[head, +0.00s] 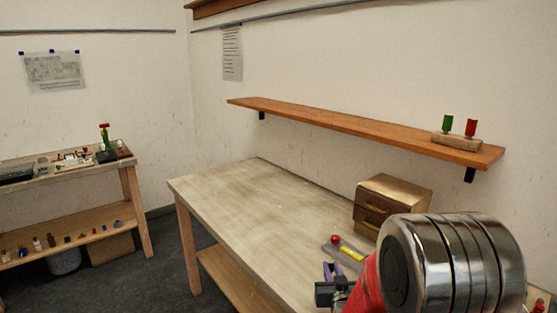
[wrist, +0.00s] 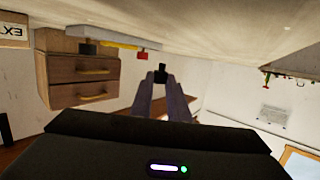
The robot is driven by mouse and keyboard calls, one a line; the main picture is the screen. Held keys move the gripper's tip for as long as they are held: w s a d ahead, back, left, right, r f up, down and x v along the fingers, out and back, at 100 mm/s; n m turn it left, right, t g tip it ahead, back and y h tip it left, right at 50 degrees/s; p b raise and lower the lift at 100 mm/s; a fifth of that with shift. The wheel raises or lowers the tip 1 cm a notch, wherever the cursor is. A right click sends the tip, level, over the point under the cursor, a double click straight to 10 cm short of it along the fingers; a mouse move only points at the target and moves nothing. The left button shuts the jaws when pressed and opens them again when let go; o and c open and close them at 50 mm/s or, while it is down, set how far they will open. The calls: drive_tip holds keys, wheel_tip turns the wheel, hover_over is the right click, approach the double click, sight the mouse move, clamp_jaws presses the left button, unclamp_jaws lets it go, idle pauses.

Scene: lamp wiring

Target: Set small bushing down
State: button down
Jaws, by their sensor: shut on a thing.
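My gripper (wrist: 160,84) is shut on the small bushing (wrist: 160,72), a small dark piece at the fingertips in the wrist view, which is upside down. I cannot make out the bushing there. In the wrist view the pale bench top (wrist: 220,30) fills the top of the picture. I cannot tell whether the bushing touches it.
A wooden drawer box (head: 393,203) stands on the bench near the wall. A grey strip with a red ball and yellow piece (head: 350,253) lies close to my gripper. A wall shelf (head: 340,123) holds a block with green and red pieces. The bench's left part is bare.

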drive_tip(key=shift+s+a, duration=0.1)
drive_tip(key=shift+s, duration=0.05)
drive_tip(key=shift+s+r, duration=0.4)
drive_tip(key=shift+s, duration=0.4)
drive_tip(key=shift+s+r, duration=0.4)
drive_tip(key=shift+s, duration=0.45)
drive_tip(key=shift+s+r, duration=0.4)
drive_tip(key=shift+s, duration=0.4)
